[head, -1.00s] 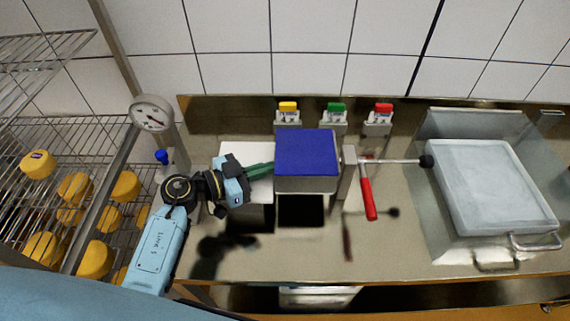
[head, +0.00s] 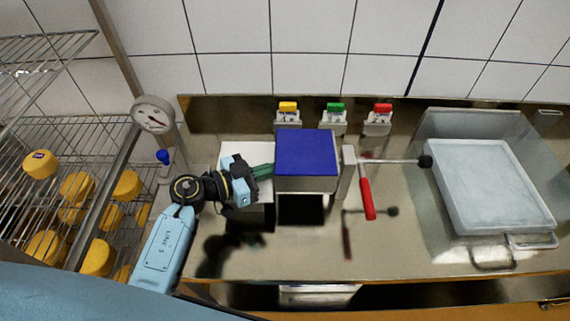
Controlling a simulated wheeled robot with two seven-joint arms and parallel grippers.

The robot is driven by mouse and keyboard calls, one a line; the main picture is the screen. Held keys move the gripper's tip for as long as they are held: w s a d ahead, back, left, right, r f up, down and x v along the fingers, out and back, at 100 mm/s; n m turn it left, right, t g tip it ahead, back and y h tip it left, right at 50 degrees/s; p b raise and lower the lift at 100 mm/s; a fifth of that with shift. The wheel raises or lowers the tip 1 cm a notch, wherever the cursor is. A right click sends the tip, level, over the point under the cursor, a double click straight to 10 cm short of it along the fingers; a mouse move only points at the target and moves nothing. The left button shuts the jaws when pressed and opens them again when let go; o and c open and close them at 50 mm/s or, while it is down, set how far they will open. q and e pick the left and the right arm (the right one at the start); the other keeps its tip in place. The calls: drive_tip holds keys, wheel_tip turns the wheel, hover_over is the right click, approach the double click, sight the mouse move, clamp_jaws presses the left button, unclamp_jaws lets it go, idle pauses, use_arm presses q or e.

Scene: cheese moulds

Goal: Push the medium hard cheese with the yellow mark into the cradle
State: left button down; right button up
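My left gripper (head: 264,170) reaches in from the left, its green fingers together as one narrow bar. The fingertips meet the left side of a metal box with a blue top (head: 306,153), and their ends are hidden there. I see no cheese at the fingertips. No cheese with a yellow mark can be made out; whatever is inside or under the blue-topped box is hidden. I cannot tell which part is the cradle. My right gripper is not in view.
A red-handled lever (head: 366,198) stands right of the box. Yellow, green and red tags (head: 288,107) are behind it. A dial gauge (head: 152,114) stands left. A wire rack holds several yellow cheeses (head: 77,189). A pale tray (head: 490,185) is at right.

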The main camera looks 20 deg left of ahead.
use_arm(q)
drive_tip(key=shift+d, duration=0.35)
idle(0.5)
drive_tip(key=shift+a+r+p, duration=0.2)
drive_tip(key=shift+a+p, duration=0.15)
drive_tip(key=shift+p, duration=0.2)
drive_tip(key=shift+s+a+r+p, duration=0.15)
drive_tip(key=shift+a+r+p, duration=0.05)
drive_tip(key=shift+a+p, duration=0.2)
drive_tip(key=shift+s+a+r+p, duration=0.1)
drive_tip(key=shift+a+r+p, duration=0.15)
drive_tip(key=shift+a, duration=0.25)
drive_tip(key=shift+a+r+p, duration=0.3)
drive_tip(key=shift+a+p, duration=0.05)
drive_tip(key=shift+a, duration=0.25)
drive_tip(key=shift+a+r+p, duration=0.3)
drive_tip(key=shift+a+p, duration=0.05)
drive_tip(key=shift+a, duration=0.25)
drive_tip(key=shift+s+a+r, duration=0.1)
drive_tip(key=shift+s+a, duration=0.1)
drive_tip(key=shift+s, duration=0.05)
drive_tip(key=shift+d, duration=0.1)
drive_tip(key=shift+d+f, duration=0.1)
drive_tip(key=shift+f, duration=0.1)
